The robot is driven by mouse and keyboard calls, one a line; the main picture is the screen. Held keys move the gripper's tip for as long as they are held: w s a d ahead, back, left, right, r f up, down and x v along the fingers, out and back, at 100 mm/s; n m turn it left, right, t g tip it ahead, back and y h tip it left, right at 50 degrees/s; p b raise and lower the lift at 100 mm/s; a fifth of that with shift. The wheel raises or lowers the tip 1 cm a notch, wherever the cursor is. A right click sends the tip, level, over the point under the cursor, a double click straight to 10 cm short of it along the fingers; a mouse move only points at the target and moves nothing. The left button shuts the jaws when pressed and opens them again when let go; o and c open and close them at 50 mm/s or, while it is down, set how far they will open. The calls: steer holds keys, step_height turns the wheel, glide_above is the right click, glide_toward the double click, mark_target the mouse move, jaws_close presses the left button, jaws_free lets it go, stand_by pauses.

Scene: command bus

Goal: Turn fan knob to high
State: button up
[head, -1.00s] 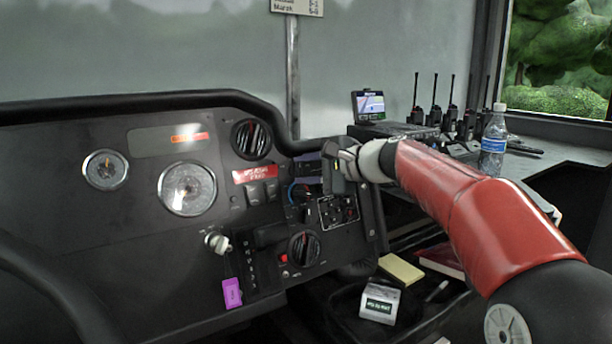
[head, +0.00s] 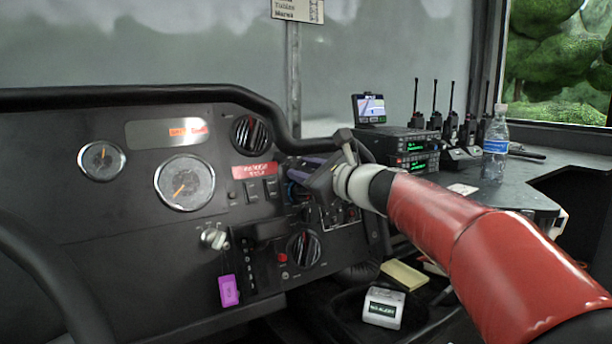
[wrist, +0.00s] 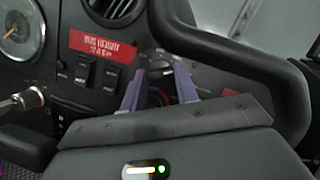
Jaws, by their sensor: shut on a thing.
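My gripper (head: 290,167) reaches the right part of the dashboard panel, its purple fingers pointing at the panel. In the wrist view the two fingertips (wrist: 160,71) are a small gap apart, shut on the fan knob. The knob is small and mostly hidden by the fingers, so its setting cannot be read. A blue and red dial arc (wrist: 155,96) shows behind and below the fingertips in the wrist view.
A thick black rail (wrist: 225,50) curves close above and right of my gripper. A round air vent (head: 251,134), red label (head: 255,170) and switches are to the left. Another round vent (head: 303,248) is below. Radios (head: 415,160) and a bottle (head: 496,135) stand at right.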

steer(key=shift+a+f+m+t+h+b, duration=0.15)
steer(key=shift+m+t+h+b, duration=0.25)
steer(key=shift+m, duration=1.2)
steer(key=o, duration=1)
steer(key=v, duration=0.8)
